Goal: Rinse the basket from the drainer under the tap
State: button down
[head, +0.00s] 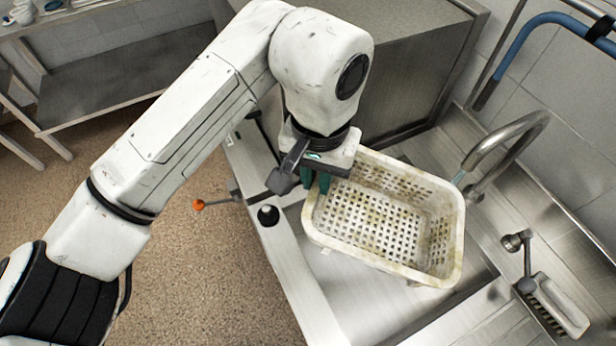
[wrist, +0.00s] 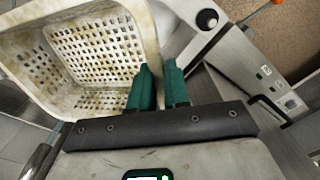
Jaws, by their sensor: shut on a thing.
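A white perforated basket (head: 385,215), with yellowish-brown stains, is held over the steel sink (head: 345,295). My gripper (head: 314,182) is shut on the basket's rim at its left end. In the wrist view, the green fingers of my gripper (wrist: 158,85) grip the wall of the basket (wrist: 95,55). The basket's open top faces up, somewhat tilted, and it looks empty. The curved metal tap (head: 505,140) stands to the right of the basket, its spout end close to the basket's upper right corner. I cannot see clear running water. No drainer is clearly identifiable.
A brush with a grey block (head: 560,305) lies at the right on the counter. A blue hose (head: 530,40) hangs at the upper right wall. A steel cabinet (head: 420,60) stands behind.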

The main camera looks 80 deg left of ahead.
aim_at(384, 156)
jog(key=shift+w+a+f+b, duration=0.35)
jog(key=shift+w+b, duration=0.25)
jog(key=shift+w, duration=0.55)
jog(key=shift+w+a+f+b, duration=0.25)
jog(key=shift+w+f+b, duration=0.3)
jog(key=shift+w, duration=0.65)
jog(key=shift+w+a+f+b, duration=0.3)
jog(key=shift+w+b, duration=0.4)
jog(key=shift+w, duration=0.45)
jog(key=shift+w+a+r+p, duration=0.2)
jog(key=shift+w+r+p, duration=0.05)
jog(key=shift+w+p, duration=0.45)
jog(key=shift+w+a+f+p, duration=0.1)
jog(key=shift+w+a+p, duration=0.1)
jog(key=shift+w, duration=0.5)
jog(key=shift+w+a+r+p, duration=0.15)
jog(key=shift+w+p, duration=0.1)
jog(key=shift+w, duration=0.5)
jog(key=shift+w+a+f+p, duration=0.15)
jog(key=shift+w+p, duration=0.05)
jog(key=shift+w, duration=0.5)
dwell(1.7)
